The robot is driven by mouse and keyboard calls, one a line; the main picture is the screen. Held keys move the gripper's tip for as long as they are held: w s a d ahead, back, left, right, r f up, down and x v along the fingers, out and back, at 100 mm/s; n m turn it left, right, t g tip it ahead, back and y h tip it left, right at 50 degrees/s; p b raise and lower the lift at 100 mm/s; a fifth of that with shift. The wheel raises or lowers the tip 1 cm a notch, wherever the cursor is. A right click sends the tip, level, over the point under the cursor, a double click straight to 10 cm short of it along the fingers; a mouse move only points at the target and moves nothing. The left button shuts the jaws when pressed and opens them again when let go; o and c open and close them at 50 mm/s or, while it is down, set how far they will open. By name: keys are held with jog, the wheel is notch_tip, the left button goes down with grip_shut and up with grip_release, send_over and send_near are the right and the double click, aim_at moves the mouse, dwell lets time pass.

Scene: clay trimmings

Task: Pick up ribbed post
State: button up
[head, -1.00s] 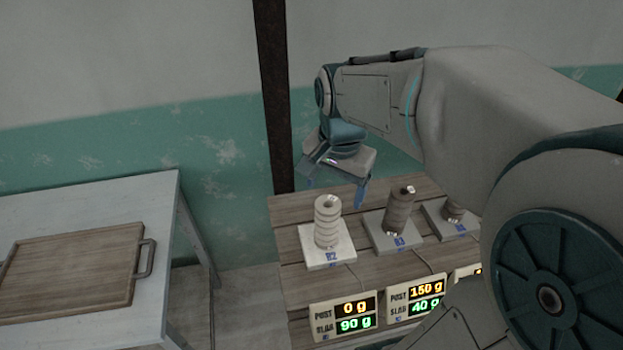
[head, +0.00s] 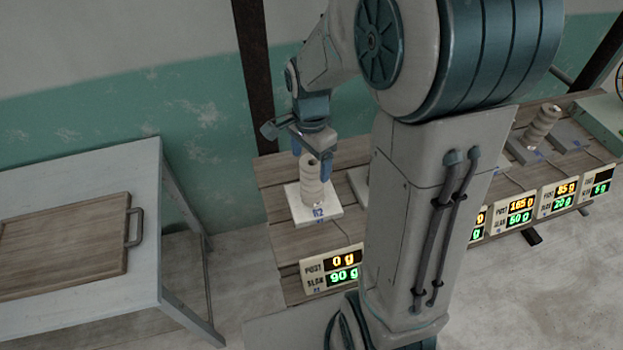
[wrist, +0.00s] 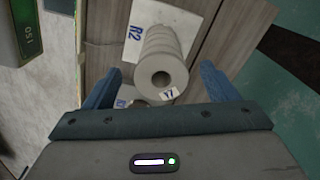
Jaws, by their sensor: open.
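A pale ribbed post (head: 311,183) stands upright on a white slab marked R2 (head: 331,217). In the wrist view I look down at the post (wrist: 163,57), with a dark hole in its top and a small tag beside the hole. My gripper (head: 311,165) is open above the post, with its blue fingers at the post's upper end in the head view. In the wrist view the fingers of my gripper (wrist: 160,82) lie apart to the left and right of the post's top. I cannot tell whether either finger touches it.
A display (head: 332,268) before the R2 slab reads post 0 g and slab 90 g. Another ribbed post (head: 541,124) stands on a grey slab at the right. My arm hides the middle stations. A white table (head: 147,200) with a wooden board (head: 65,235) stands at the left.

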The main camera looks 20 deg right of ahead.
aim_at(312, 181)
jog(key=f, duration=0.2)
jog(key=f+p, duration=0.1)
jog(key=f, duration=0.1)
jog(key=shift+w+d, duration=0.15)
jog(key=shift+d, duration=0.15)
jog(key=shift+f, duration=0.55)
jog(key=c, duration=1.5)
